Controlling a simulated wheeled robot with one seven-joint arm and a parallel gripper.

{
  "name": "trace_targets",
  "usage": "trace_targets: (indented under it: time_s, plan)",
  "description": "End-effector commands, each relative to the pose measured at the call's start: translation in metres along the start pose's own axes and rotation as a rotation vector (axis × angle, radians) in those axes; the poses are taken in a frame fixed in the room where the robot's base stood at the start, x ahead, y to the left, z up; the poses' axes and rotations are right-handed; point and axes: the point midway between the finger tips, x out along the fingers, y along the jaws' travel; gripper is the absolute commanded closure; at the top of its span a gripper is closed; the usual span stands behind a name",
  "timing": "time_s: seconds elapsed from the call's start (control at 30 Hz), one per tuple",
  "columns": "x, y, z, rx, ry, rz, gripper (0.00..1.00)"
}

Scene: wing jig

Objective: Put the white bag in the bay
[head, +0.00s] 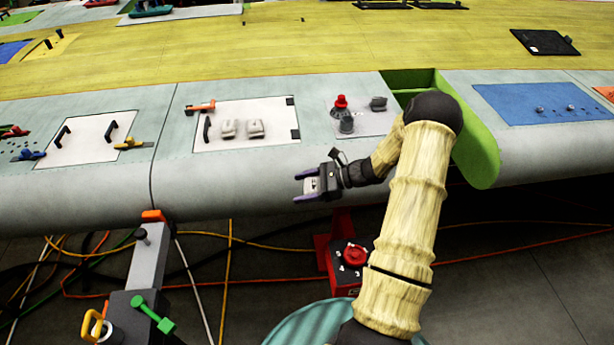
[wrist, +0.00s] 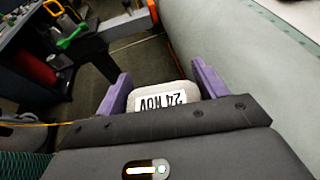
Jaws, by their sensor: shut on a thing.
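My gripper (head: 302,187) is in front of the wing's rounded leading edge, its two purple fingers pointing left. It is shut on a pale white bag (wrist: 158,92), which sits between the fingers in the wrist view and carries a label reading "24 NOV". In the head view the bag (head: 312,185) shows only as a small light patch. The open bay (head: 410,82) is a green-walled gap in the wing, up and right of my gripper. My arm hides part of it.
Two light pouches (head: 242,129) lie on a white panel. A red box with a knob (head: 350,262) and a tool stand (head: 140,275) are below. Cables cross the floor.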

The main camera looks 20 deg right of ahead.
Motion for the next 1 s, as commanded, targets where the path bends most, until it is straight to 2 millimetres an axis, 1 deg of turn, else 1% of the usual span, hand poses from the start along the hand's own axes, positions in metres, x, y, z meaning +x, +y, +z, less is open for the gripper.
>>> trace_targets:
  time_s: [0.03, 0.17, 0.4, 0.5, 0.63, 0.83, 1.0]
  plan:
    - [0.006, 0.006, -0.011, 0.011, -0.002, -0.011, 0.53]
    - [0.017, 0.019, -0.034, 0.030, -0.001, -0.055, 0.53]
    - [0.036, 0.054, -0.086, 0.075, 0.016, -0.149, 0.53]
    - [0.041, 0.066, -0.100, 0.085, 0.029, -0.175, 0.53]
    - [0.042, 0.070, -0.104, 0.087, 0.036, -0.186, 0.53]
    - [0.043, 0.070, -0.103, 0.085, 0.035, -0.184, 0.53]
    - [0.039, 0.068, -0.104, 0.088, 0.036, -0.192, 0.53]
